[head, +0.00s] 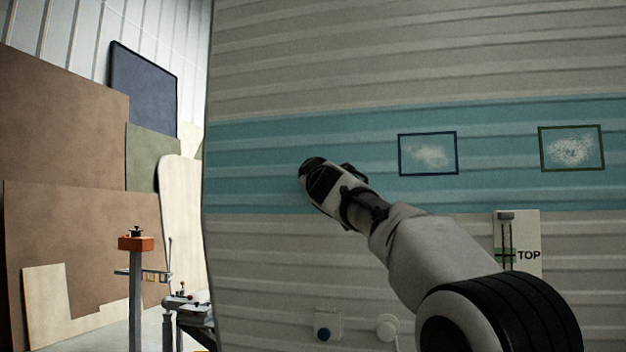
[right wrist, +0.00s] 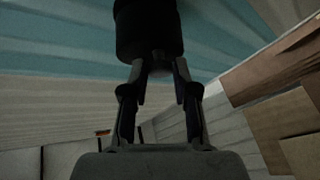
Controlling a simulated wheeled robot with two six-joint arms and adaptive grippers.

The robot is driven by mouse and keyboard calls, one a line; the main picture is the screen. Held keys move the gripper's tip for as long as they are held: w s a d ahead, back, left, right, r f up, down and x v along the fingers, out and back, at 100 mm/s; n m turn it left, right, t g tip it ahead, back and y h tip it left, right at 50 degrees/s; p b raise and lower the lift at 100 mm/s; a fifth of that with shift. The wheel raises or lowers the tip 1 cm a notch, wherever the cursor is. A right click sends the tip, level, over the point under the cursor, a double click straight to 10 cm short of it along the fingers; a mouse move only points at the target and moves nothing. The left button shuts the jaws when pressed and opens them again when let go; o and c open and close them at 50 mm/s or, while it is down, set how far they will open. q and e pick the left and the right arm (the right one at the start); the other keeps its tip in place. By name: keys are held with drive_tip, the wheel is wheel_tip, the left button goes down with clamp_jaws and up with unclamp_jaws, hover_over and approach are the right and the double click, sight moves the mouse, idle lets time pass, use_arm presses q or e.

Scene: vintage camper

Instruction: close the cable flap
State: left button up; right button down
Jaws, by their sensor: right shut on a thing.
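My right gripper (head: 336,186) reaches in from the lower right, in front of the camper's teal stripe. In the right wrist view my right gripper (right wrist: 158,70) is shut, its two fingers converging on the narrow end of a black cylindrical thing (right wrist: 148,28). In the head view a dark rounded thing (head: 311,166) shows at the gripper's far end. I cannot tell whether it touches the wall, nor whether it belongs to the cable flap. No cable flap can be made out for certain. My left gripper is not in view.
The ribbed camper wall (head: 270,250) fills the right. Boards (head: 60,130) and an orange-topped stand (head: 136,243) are at left.

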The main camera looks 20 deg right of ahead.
drive_tip(key=shift+w+d+f+b, duration=0.3)
drive_tip(key=shift+w+f, duration=0.1)
drive_tip(key=shift+f, duration=0.35)
drive_tip(key=shift+w+d+f+b, duration=0.3)
drive_tip(key=shift+w+f, duration=0.1)
drive_tip(key=shift+f, duration=0.3)
drive_tip(key=c, duration=1.2)
unclamp_jaws()
drive_tip(key=shift+f, duration=0.1)
drive_tip(key=o, duration=0.3)
drive_tip(key=shift+w+f, duration=0.1)
drive_tip(key=shift+w, duration=0.2)
drive_tip(key=shift+s+r, duration=0.15)
drive_tip(key=shift+r, duration=0.05)
